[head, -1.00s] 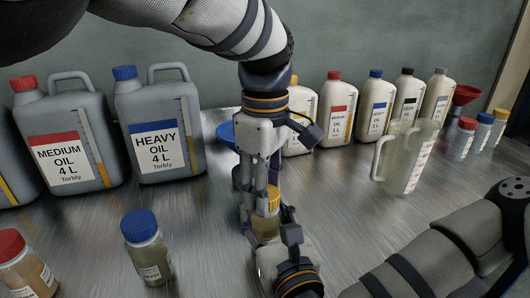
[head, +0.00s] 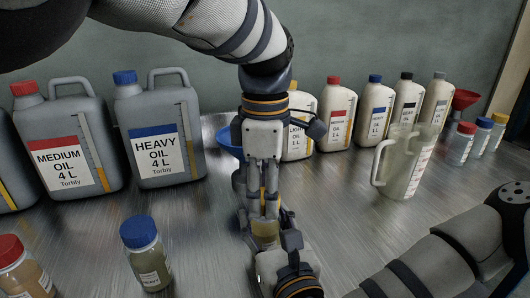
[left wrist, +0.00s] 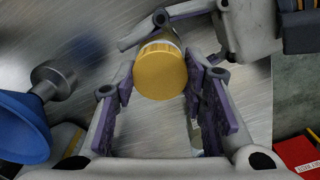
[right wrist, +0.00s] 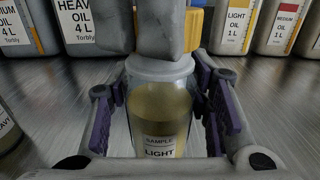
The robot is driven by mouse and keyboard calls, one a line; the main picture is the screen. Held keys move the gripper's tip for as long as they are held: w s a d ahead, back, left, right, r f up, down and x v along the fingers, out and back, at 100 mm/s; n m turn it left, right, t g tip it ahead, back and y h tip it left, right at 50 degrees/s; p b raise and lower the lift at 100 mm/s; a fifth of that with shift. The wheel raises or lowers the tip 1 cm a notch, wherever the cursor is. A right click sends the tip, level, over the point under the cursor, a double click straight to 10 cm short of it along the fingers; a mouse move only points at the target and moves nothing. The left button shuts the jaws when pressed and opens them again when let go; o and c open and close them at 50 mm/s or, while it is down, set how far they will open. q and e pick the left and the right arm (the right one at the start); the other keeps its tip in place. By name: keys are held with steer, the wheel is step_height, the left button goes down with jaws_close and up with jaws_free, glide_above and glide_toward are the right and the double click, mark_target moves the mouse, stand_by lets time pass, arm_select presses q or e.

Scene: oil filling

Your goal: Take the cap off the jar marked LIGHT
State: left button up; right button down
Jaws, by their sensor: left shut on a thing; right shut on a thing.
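The jar marked LIGHT (right wrist: 160,118) holds yellowish oil and stands upright between the fingers of my right gripper (right wrist: 158,95), which is shut on it. Its yellow cap (left wrist: 160,72) is between the fingers of my left gripper (left wrist: 160,90), which is shut on it from above. In the right wrist view the cap (right wrist: 194,30) shows just over the jar's clear shoulder, partly hidden by my left fingers. I cannot tell whether it is still seated on the neck. In the head view the jar (head: 265,230) is largely hidden by both grippers.
A blue funnel (head: 229,138) is behind my left gripper. Large grey oil cans (head: 160,120) and smaller bottles (head: 336,118) line the back. A clear jug (head: 402,165) stands right. A blue-capped jar (head: 146,255) is front left.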

arm_select(q)
steer(key=shift+r, duration=0.9)
steer(key=shift+r, duration=2)
arm_select(e)
steer(key=c, duration=0.7)
jaws_free()
steer(key=shift+c, duration=0.2)
